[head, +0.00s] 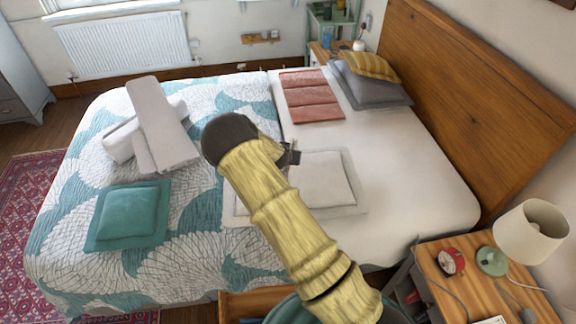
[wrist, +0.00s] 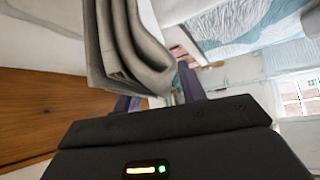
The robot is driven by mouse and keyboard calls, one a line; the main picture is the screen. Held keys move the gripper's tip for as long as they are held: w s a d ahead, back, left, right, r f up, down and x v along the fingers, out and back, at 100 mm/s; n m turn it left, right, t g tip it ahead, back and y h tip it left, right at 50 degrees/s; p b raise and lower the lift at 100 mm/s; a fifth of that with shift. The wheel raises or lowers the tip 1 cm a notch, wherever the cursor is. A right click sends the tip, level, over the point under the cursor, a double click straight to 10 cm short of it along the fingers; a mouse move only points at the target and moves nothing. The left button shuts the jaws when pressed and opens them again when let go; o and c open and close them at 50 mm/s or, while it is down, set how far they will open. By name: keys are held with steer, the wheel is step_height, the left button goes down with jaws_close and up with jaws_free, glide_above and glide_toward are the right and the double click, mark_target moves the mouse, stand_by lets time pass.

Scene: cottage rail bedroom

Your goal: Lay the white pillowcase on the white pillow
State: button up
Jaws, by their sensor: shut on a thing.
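The white pillow (head: 350,211) lies flat on the bed in the head view, partly hidden behind my arm. The white pillowcase (head: 324,178), folded into a square, is over the pillow's right part, with the pillow's border showing around it. I cannot tell whether the two touch. My gripper (head: 290,157) is at the pillowcase's left edge and shut on it. In the wrist view the folded layers of the pillowcase (wrist: 128,45) look grey and stand out from between the dark fingers (wrist: 158,92).
A teal cushion-like stack (head: 128,213) and a white roll (head: 122,140) under a pale folded cloth (head: 160,120) lie at the left. A pink folded cloth (head: 311,96) and grey pillows (head: 372,88) lie farther back. A nightstand (head: 455,285) with a lamp (head: 532,232) stands at right.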

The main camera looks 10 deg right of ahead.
steer(key=shift+d+f, duration=0.1)
steer(key=shift+f, duration=0.65)
steer(key=shift+f, duration=0.1)
step_height(320, 180, down, 4)
steer(key=shift+r+p, duration=0.25)
steer(key=shift+p, duration=0.6)
steer(key=shift+f, duration=0.25)
steer(key=shift+f+b, duration=0.2)
steer(key=shift+b, duration=0.15)
steer(key=o, duration=1)
steer(key=shift+o, duration=0.2)
